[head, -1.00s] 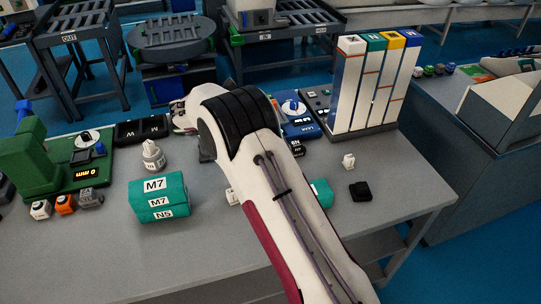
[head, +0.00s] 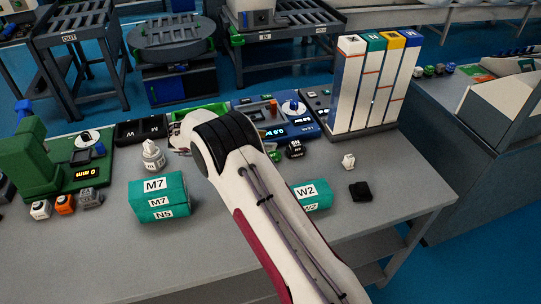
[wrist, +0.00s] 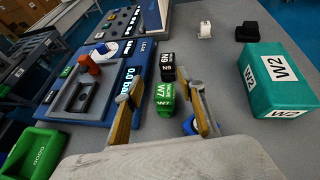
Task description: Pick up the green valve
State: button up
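The green valve (wrist: 164,98), a small block with a white W7 label, lies on the grey table in the wrist view. In the head view a small green piece (head: 275,156) shows just right of my arm, partly hidden. My gripper (wrist: 161,84) is open, with its two yellow-padded fingers on either side of the green valve in the picture. No contact is visible, and I cannot tell the height gap. A black valve (wrist: 167,66) labelled N9 sits right beyond the green one. In the head view my arm hides the gripper.
A blue test station (wrist: 110,68) stands close on the left in the wrist view. A teal W2 box (wrist: 283,82) is on the right. A blue piece (wrist: 189,126) is partly hidden by the right finger. A teal M7 box (head: 158,197) stands left of my arm.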

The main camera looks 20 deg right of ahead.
aim_at(271, 154)
jog(key=shift+f, duration=1.3)
jog(key=shift+f, duration=0.8)
notch_tip(271, 154, down, 2)
jog(key=shift+x, duration=0.95)
jog(key=shift+w+d+f, duration=0.1)
jog(key=shift+d+f, duration=0.1)
jog(key=shift+d, duration=0.3)
grip_shut()
